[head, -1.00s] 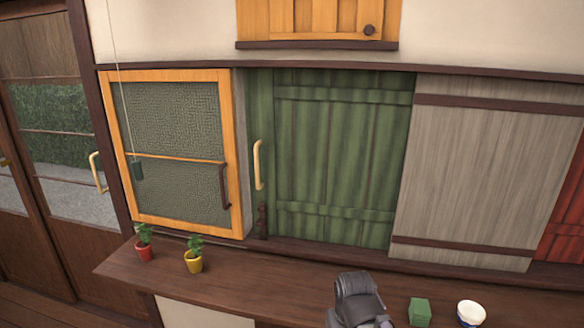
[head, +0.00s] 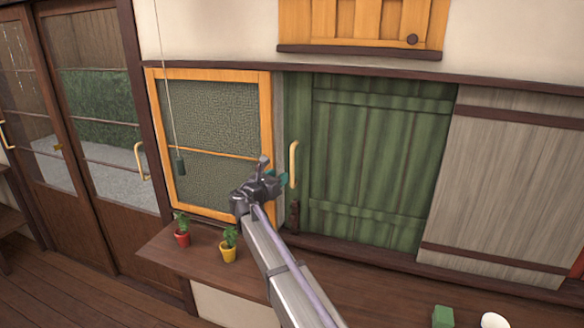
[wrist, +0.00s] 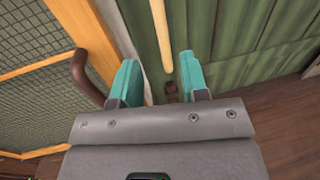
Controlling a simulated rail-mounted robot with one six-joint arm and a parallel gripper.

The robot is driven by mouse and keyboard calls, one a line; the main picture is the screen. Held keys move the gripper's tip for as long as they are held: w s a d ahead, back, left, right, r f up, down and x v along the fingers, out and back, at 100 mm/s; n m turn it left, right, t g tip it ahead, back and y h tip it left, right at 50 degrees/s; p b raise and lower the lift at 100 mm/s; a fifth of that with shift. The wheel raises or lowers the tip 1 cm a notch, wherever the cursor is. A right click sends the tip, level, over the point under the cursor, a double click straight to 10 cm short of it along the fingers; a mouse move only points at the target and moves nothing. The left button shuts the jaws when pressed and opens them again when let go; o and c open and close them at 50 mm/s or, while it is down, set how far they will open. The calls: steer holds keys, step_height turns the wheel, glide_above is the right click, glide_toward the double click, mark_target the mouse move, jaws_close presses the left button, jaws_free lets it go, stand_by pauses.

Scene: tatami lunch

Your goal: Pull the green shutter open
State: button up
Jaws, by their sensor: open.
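The green shutter (head: 380,160) is a plank panel with cross battens, standing beside a grey wooden panel. Its pale vertical handle (head: 293,164) is on its left edge. My gripper (head: 272,174) is in front of the wall, just left of the handle in the head view. In the wrist view, the teal fingers of my gripper (wrist: 157,77) are spread with nothing between their tips. The handle (wrist: 161,36) shows ahead of the fingertips, between them in the picture and apart from them. The green shutter (wrist: 240,35) also fills the upper right there.
The orange-framed mesh window (head: 208,140) stands left of the shutter; its dark handle (wrist: 88,78) is close to my left finger in the wrist view. A dark peg (head: 294,214) stands below the shutter handle. Potted plants (head: 228,250) and a green block (head: 442,316) are on the ledge.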

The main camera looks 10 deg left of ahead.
mark_target(291, 168)
steer(key=x, duration=0.9)
steer(key=shift+w+d, duration=0.15)
steer(key=shift+d, duration=0.05)
steer(key=shift+c, duration=0.3)
jaws_close()
